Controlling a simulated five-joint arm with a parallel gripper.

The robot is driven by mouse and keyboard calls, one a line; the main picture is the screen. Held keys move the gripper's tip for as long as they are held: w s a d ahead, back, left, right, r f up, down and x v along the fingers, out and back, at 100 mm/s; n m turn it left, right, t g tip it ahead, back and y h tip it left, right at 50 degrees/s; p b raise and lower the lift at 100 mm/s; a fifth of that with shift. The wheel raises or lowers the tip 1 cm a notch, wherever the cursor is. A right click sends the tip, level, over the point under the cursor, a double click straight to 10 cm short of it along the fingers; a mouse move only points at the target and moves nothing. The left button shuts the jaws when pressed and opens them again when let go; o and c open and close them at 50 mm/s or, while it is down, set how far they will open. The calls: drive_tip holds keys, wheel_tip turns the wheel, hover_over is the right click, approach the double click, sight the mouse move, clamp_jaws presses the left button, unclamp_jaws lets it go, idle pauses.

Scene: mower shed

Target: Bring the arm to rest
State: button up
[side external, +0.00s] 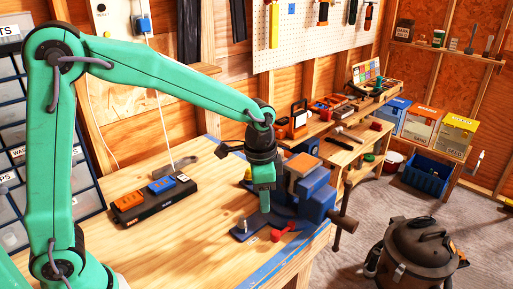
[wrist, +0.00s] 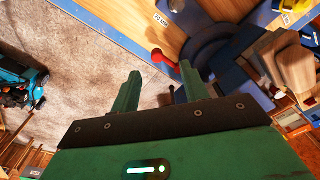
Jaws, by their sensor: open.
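My green arm reaches across from the left, and my gripper (side external: 264,205) hangs at its end, pointing down, in front of the blue bench vise (side external: 318,203). In the wrist view my gripper (wrist: 158,75) shows two green fingers spread apart, with nothing held between them. A red-ended handle (wrist: 160,58) lies beyond the fingertips; a red piece (side external: 283,233) also shows by the vise base in the side view. From the side, the gripper overlaps the vise, so I cannot tell the exact gap.
The wooden workbench (side external: 150,190) has a blue front edge. A black charger (side external: 150,206) with orange and blue packs lies left of the gripper. A shop vacuum (side external: 408,255) stands on the floor at right. Open bench lies in front of the charger.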

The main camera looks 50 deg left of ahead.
drive_tip(key=s+a+r+n+t, duration=0.2)
drive_tip(key=s+a+r+n, duration=0.2)
drive_tip(key=s, duration=0.5)
drive_tip(key=s+a+r+n+t, duration=0.2)
drive_tip(key=s+a+r, duration=0.3)
drive_tip(key=s, duration=0.4)
drive_tip(key=shift+s+a+r+n+t, duration=0.2)
drive_tip(key=shift+a+r+n+t, duration=0.15)
drive_tip(key=shift+a+n, duration=0.45)
